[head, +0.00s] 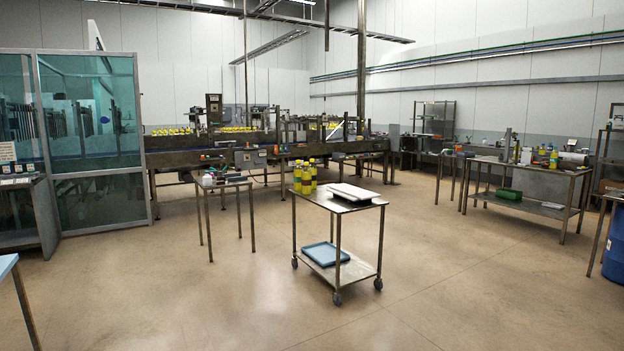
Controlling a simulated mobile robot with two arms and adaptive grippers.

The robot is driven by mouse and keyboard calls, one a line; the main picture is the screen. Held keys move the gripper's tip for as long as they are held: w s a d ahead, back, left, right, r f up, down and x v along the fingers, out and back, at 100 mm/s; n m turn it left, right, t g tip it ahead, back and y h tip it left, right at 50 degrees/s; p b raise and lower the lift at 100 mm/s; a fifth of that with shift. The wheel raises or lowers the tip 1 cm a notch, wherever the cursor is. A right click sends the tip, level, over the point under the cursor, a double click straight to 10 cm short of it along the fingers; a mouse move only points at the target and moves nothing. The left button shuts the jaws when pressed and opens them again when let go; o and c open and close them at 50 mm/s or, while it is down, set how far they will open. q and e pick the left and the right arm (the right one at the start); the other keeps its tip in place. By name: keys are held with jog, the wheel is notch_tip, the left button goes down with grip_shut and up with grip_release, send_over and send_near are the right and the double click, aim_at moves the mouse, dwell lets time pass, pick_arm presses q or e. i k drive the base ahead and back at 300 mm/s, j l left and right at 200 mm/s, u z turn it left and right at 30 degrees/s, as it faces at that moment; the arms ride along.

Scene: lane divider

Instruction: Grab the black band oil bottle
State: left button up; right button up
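More small bottles (553,159) stand on a workbench at the right, and yellow items (238,129) line the conveyor at the back. Neither of my grippers is in view.
A pale flat stack (354,193) lies beside the bottles on the cart, and a blue tray (325,255) is on its lower shelf. A small table (222,182) stands left of the cart. A glass enclosure (95,140) is at left, a workbench (530,169) at right. Open floor surrounds the cart.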

aim_at(312, 166)
jog(key=i+u, duration=0.25)
jog(key=i, duration=4.8)
jog(key=i+z, duration=0.1)
jog(key=i, duration=0.65)
jog(key=i+j, duration=0.1)
jog(key=i, duration=0.65)
jog(key=i+z, duration=0.15)
jog(key=i, duration=0.55)
jog(key=i+j+z, duration=0.1)
jog(key=i+z, duration=0.2)
